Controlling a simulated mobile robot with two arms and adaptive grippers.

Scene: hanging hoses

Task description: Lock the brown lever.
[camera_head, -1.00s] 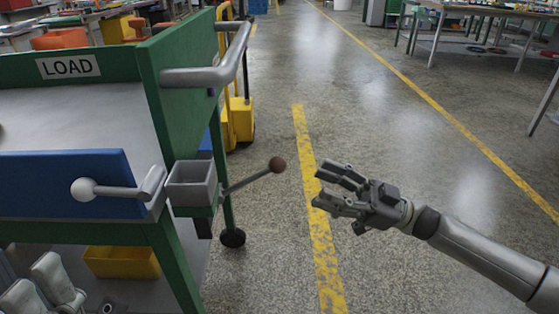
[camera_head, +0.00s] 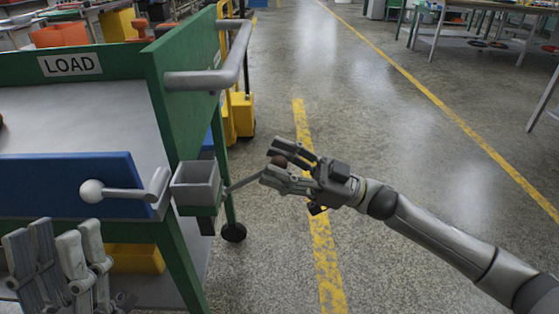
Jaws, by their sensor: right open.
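The brown lever is a thin grey rod (camera_head: 243,182) with a round brown knob (camera_head: 279,161). It slopes up to the right from beside a small grey box on the green cart's right side. My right gripper (camera_head: 277,166) is open, with its fingers on either side of the knob. The fingers partly hide the knob, and I cannot tell whether they touch it. My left gripper (camera_head: 60,265) shows upright at the lower left, in front of the cart and away from the brown lever. Its jaw gap is unclear.
The green cart has a LOAD label (camera_head: 70,65), a blue panel (camera_head: 70,187), a white-knobbed lever (camera_head: 93,191), a grey open box (camera_head: 196,183) and a grey handle bar (camera_head: 205,79) above the brown lever. A yellow bin (camera_head: 137,258) sits below.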

